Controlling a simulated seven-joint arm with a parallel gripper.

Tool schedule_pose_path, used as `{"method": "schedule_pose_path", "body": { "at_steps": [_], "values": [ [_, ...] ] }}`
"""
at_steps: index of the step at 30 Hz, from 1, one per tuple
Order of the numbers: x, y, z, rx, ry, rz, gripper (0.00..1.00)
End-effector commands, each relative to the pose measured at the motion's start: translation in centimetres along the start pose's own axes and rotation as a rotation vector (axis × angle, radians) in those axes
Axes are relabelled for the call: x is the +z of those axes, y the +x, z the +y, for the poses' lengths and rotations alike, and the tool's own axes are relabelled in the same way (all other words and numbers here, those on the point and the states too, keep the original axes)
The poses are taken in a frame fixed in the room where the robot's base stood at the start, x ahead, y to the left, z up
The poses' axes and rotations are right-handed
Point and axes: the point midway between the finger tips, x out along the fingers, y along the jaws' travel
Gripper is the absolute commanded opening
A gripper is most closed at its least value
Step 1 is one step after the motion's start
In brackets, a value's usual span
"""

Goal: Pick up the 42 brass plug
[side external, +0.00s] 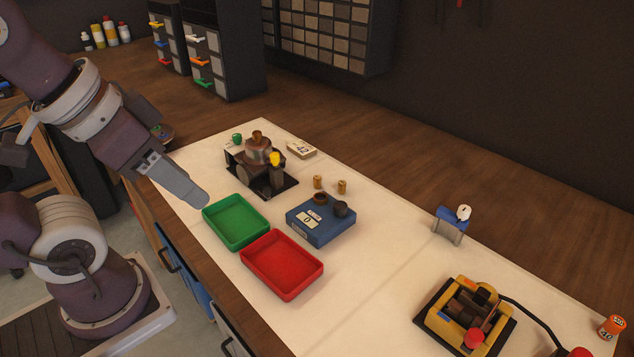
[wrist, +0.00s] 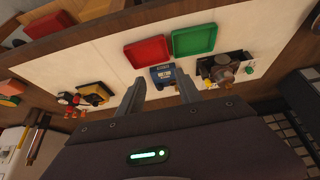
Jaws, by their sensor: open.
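Two small brass plugs (side external: 318,181) (side external: 342,186) stand upright and apart on the white mat, just behind a blue box. No number is readable on either plug. A small block with a card reading 42 (side external: 301,148) lies farther back. My gripper (side external: 188,188) is open and empty, above the mat's left edge, left of the green tray and well away from the plugs. In the wrist view my gripper's two fingers (wrist: 160,94) are spread apart with nothing held between them. I cannot make out the plugs clearly there.
The blue box (side external: 318,228) carries dark round parts on top. A green tray (side external: 207,213) and a red tray (side external: 282,292) sit nearer. A dark machine (side external: 262,170) stands left of the plugs. A blue stand (side external: 449,224) and a yellow machine (side external: 440,318) are right, with clear mat between.

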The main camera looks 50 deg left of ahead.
Motion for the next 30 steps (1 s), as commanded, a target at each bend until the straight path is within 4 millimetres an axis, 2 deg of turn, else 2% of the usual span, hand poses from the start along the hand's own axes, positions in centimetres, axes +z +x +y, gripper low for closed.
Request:
{"method": "schedule_pose_path", "body": {
  "at_steps": [5, 7, 8, 11, 12, 14, 16, 19, 21, 24, 27, 30],
  "values": [
    [0.0, 0.0, 0.0, 0.000, 0.001, 0.000, 0.41],
    [-0.8, 0.0, -0.1, -0.001, 0.030, -0.010, 0.41],
    [-1.5, 0.0, -0.1, -0.002, 0.064, -0.022, 0.41],
    [-6.2, 0.8, -0.7, 0.004, 0.282, -0.095, 0.41],
    [-8.7, 1.7, -1.1, 0.015, 0.402, -0.133, 0.41],
    [-12.3, 3.7, -1.9, 0.042, 0.592, -0.188, 0.41],
    [-16.0, 7.0, -3.1, 0.089, 0.811, -0.248, 0.41],
    [-19.9, 13.0, -5.1, 0.182, 1.110, -0.317, 0.41],
    [-21.4, 17.2, -6.4, 0.252, 1.291, -0.348, 0.41],
    [-22.2, 22.1, -7.8, 0.340, 1.484, -0.369, 0.41],
    [-22.4, 24.8, -8.6, 0.392, 1.592, -0.373, 0.41],
    [-22.1, 26.1, -8.8, 0.412, 1.630, -0.373, 0.41]
  ]
}}
